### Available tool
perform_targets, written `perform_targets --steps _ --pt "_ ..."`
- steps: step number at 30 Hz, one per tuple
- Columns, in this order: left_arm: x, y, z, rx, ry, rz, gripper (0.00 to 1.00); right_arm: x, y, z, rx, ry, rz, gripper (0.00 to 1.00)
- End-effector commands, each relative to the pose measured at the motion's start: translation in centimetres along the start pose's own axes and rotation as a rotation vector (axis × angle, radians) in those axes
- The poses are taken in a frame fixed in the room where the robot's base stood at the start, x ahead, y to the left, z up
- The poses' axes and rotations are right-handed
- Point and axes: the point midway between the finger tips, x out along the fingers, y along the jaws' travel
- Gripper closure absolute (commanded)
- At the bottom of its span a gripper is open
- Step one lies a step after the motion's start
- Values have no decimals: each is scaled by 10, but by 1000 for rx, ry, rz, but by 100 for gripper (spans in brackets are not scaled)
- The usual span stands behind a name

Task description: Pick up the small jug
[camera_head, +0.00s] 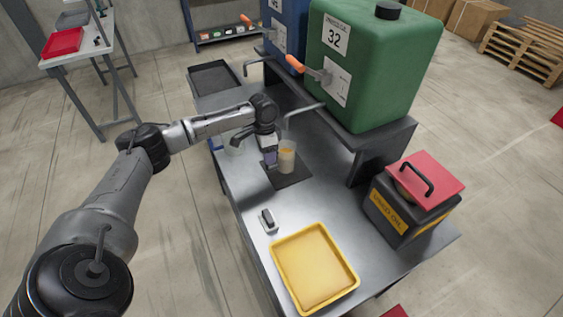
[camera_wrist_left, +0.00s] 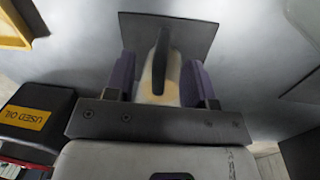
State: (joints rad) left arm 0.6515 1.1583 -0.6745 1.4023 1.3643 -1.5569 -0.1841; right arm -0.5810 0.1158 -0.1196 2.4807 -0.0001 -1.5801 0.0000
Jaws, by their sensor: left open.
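A small clear jug (camera_head: 287,157) with pale yellow liquid stands on a dark square mat (camera_head: 290,176) on the metal bench. It also shows in the left wrist view (camera_wrist_left: 172,88), with a dark curved handle-like piece in front of it. My left gripper (camera_head: 271,157) is at the jug's left side in the head view. In the wrist view its two purple fingers (camera_wrist_left: 160,82) are open, one on each side of the jug. Whether they touch it I cannot tell. My right gripper is not in view.
A green drum (camera_head: 370,70) and a blue drum (camera_head: 286,30) stand on a raised shelf, with taps over the bench. A yellow tray (camera_head: 312,268), a small grey object (camera_head: 267,220) and a red-lidded used-oil box (camera_head: 405,205) are nearer. Another clear vessel (camera_head: 232,146) is partly behind my arm.

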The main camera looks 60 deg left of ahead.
Motion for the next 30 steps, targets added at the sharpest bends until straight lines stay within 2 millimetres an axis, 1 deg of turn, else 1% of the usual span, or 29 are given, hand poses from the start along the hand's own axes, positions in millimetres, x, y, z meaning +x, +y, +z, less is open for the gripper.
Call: perform_targets --steps 1,7,9,15,17,30 --pt "10 -1 0 0 -2 1 50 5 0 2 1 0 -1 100" --pt "35 -2 1 1 -2 1 50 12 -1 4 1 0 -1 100" --pt "38 -2 1 0 -1 0 50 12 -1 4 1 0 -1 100" --pt "38 -2 1 0 0 0 50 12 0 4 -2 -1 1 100" --pt "38 -2 1 0 0 0 55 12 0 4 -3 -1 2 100" --pt "38 -2 1 0 -1 0 97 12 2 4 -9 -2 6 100"
